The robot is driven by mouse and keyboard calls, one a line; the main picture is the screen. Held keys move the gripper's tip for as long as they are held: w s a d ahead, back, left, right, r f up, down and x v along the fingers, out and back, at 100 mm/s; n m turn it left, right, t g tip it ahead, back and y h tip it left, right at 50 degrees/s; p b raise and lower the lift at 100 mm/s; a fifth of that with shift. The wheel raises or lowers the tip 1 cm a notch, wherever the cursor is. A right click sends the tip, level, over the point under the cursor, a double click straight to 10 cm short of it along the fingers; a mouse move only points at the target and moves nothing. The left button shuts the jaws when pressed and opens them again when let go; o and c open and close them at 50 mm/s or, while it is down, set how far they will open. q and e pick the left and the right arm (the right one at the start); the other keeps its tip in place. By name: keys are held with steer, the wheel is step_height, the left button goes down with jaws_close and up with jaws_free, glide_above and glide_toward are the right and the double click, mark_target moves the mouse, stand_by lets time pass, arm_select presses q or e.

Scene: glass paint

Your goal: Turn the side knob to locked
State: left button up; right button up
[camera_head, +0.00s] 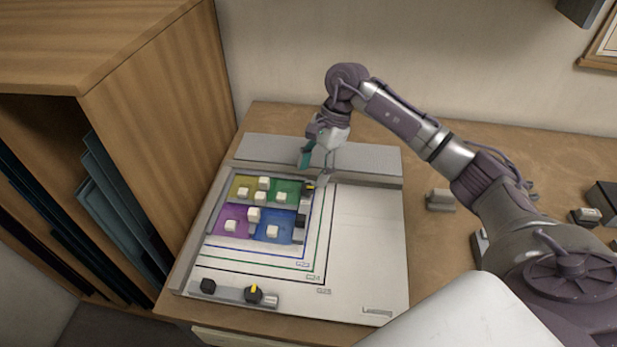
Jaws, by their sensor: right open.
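A white board (365,250) lies on the wooden desk. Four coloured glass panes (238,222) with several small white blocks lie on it. A black knob with a yellow pointer (254,293) sits on a grey strip along the board's front edge. A smaller black part with a yellow mark (310,185) sits at the upper right corner of the panes. I cannot tell which of these is the side knob, nor read any lock labels. My right gripper (314,170) is open and points down just above that smaller part, apart from the front knob. My left gripper is not in view.
A black knob (208,286) stands at the left end of the front strip. A raised grey bar (370,165) spans the board's back. A wooden cabinet (165,130) stands close on the left. A small grey block (440,200) and dark items are on the right. The board's right half is clear.

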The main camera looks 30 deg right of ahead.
mark_target(307, 187)
steer(key=shift+p+x, duration=0.4)
steer(key=shift+x, duration=1.6)
jaws_close()
